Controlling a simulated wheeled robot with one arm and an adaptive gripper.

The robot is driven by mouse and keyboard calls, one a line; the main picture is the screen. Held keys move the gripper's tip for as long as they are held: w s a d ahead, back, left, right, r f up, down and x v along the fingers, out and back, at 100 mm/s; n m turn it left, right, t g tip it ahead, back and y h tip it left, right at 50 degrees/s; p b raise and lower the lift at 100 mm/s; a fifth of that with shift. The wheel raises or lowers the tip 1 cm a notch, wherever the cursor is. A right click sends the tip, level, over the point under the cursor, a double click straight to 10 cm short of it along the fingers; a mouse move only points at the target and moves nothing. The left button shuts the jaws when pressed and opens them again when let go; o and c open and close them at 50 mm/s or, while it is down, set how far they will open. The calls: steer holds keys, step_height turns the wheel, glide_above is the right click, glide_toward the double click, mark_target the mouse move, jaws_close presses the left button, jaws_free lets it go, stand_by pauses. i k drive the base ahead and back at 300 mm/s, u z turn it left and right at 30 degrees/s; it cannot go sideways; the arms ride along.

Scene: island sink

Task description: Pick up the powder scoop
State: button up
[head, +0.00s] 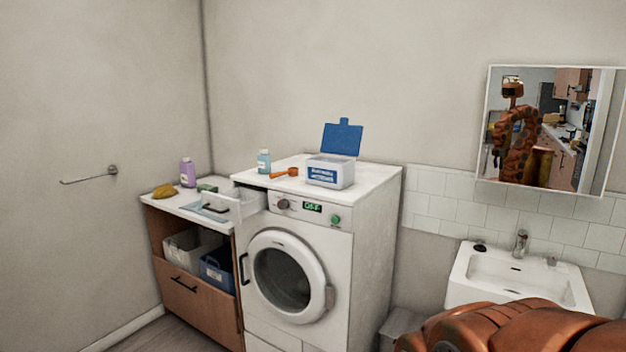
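An orange powder scoop (285,173) lies on top of the white washing machine (372,186), between a small light-blue bottle (264,162) and a white powder box (332,173). The box has a blue label and its blue lid (342,138) stands open. My orange arm shows at the bottom right, in front of the sink and well away from the scoop. My gripper's fingers cannot be made out in this view.
The machine's detergent drawer (238,203) is pulled out. A low cabinet (194,292) at left holds a purple bottle (187,173) and a yellow cloth (164,191) on top. A white sink (512,278) and a mirror (552,128) are at right.

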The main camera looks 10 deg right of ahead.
mark_target(292, 171)
steer(key=u, duration=0.4)
steer(key=i, duration=1.05)
steer(key=u, duration=0.3)
steer(key=i, duration=1.45)
steer(key=z, duration=0.35)
